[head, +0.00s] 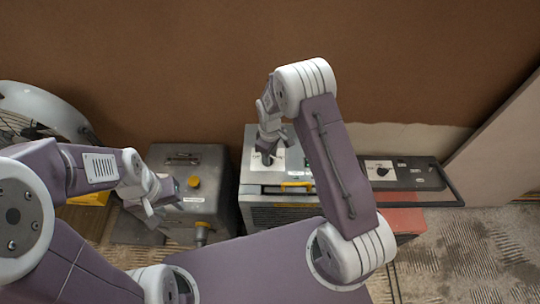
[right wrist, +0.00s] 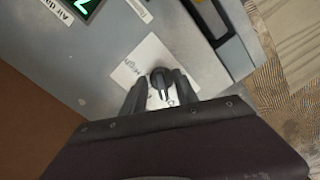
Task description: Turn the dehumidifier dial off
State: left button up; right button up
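The grey machine (head: 257,168) at the middle by the wall is likely the dehumidifier; its top fills much of the right wrist view. Its black dial (right wrist: 161,80) sits on a white plate (right wrist: 150,58) with small lettering I cannot read surely. A pale mark on the dial points toward the bottom of that picture. My right gripper (right wrist: 160,92) has one finger on each side of the dial, with white plate showing in the gaps. In the head view the right gripper (head: 268,150) hides most of the dial. My left gripper (head: 155,205) looks open and empty, in front of the left grey box.
A grey box (head: 210,160) with a yellow knob (head: 193,182) stands left of it. A black-topped unit (head: 405,172) with another dial (head: 381,171) stands at right. A green display (right wrist: 85,6) lights near the plate. A round fan (head: 40,110) is far left.

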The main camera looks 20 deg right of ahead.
notch_tip(320, 180, up, 9)
jog(key=b, duration=0.1)
jog(key=shift+b, duration=0.35)
